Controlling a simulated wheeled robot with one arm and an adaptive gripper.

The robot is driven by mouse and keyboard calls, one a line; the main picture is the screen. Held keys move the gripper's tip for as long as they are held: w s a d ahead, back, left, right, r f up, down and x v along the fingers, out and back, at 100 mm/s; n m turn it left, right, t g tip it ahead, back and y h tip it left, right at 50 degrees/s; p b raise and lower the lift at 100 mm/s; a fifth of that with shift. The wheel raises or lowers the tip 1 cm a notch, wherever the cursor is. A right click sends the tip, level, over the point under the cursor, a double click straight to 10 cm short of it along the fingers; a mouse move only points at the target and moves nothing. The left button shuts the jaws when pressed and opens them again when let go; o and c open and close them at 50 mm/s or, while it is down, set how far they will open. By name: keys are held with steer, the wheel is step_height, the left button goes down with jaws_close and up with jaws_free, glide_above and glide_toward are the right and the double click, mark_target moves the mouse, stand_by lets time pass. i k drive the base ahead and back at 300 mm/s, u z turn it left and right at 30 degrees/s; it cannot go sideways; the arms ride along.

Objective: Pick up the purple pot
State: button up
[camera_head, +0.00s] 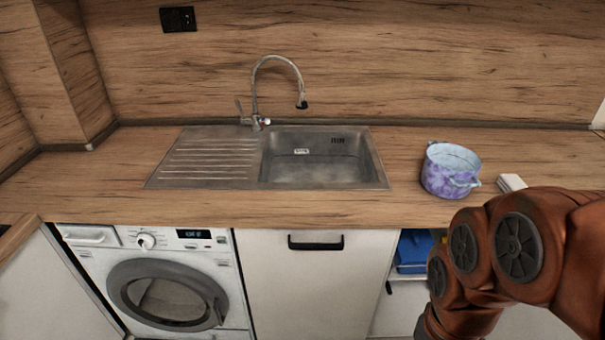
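The purple pot (447,176) stands upright on the wooden counter, to the right of the sink. It has a mottled purple and white outside, a pale blue inside and small handles on its rim. My orange-brown arm reaches in from the right edge, in front of the counter and to the right of the pot. It bends downward at the lower right. My gripper itself does not show in this view. Nothing is touching the pot as far as I can see.
A white object (511,183) lies right of the pot, partly hidden by my arm. The steel sink (215,160) with its tall faucet (256,88) is left of it. The wooden counter (410,205) is clear in front of the pot. A washing machine (165,285) stands below.

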mark_target(449, 171)
steer(key=u, duration=0.05)
steer(key=i, duration=1.2)
steer(key=z, duration=0.3)
